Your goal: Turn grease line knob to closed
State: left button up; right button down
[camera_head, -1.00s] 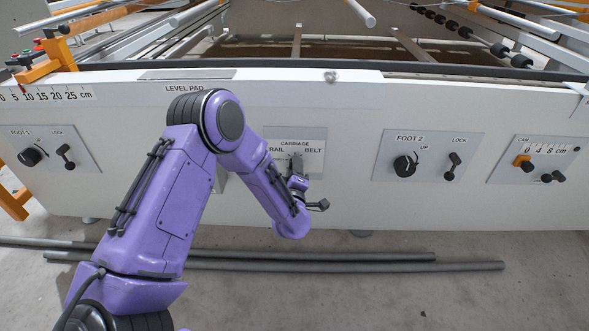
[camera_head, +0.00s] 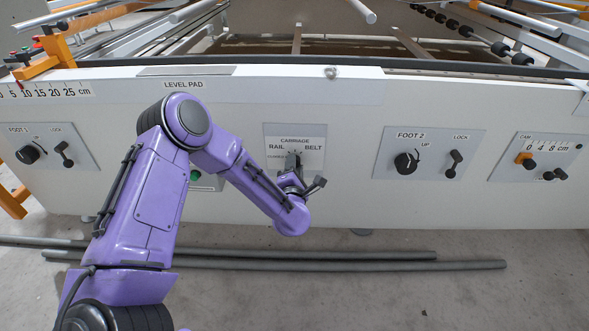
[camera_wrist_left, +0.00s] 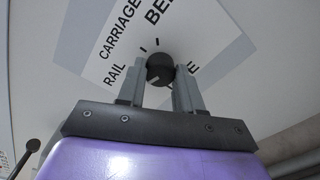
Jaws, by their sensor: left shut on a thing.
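The knob (camera_wrist_left: 160,69) is round and dark, with a short pale mark on its face. It sits on the white panel (camera_head: 312,140) marked CARRIAGE, RAIL and BELT, with tick marks around it in the left wrist view. Smaller lettering near it is partly hidden or too small to read surely. My left gripper (camera_wrist_left: 158,84) is shut on the knob, one grey finger on each side. In the head view my left gripper (camera_head: 293,164) is at this panel and mostly covers the knob. My right gripper is not in view.
The FOOT 2 panel (camera_head: 428,142) with a knob and lock lever is to the right. The CAM panel (camera_head: 540,148) is farther right, the FOOT 1 panel (camera_head: 45,150) far left. A green button (camera_head: 195,176) shows beside my arm. Grey pipes (camera_head: 340,265) lie on the floor.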

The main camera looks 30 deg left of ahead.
pick_arm(q)
jog(key=shift+f+n+b, duration=0.1)
jog(key=shift+n+b, duration=0.35)
jog(key=shift+n, duration=1.15)
jog(key=o, duration=1)
jog(key=shift+o, duration=0.2)
jog(key=p+v, duration=0.1)
jog(key=v, duration=0.9)
jog(key=shift+s+p, duration=0.3)
jog(key=shift+d, duration=0.15)
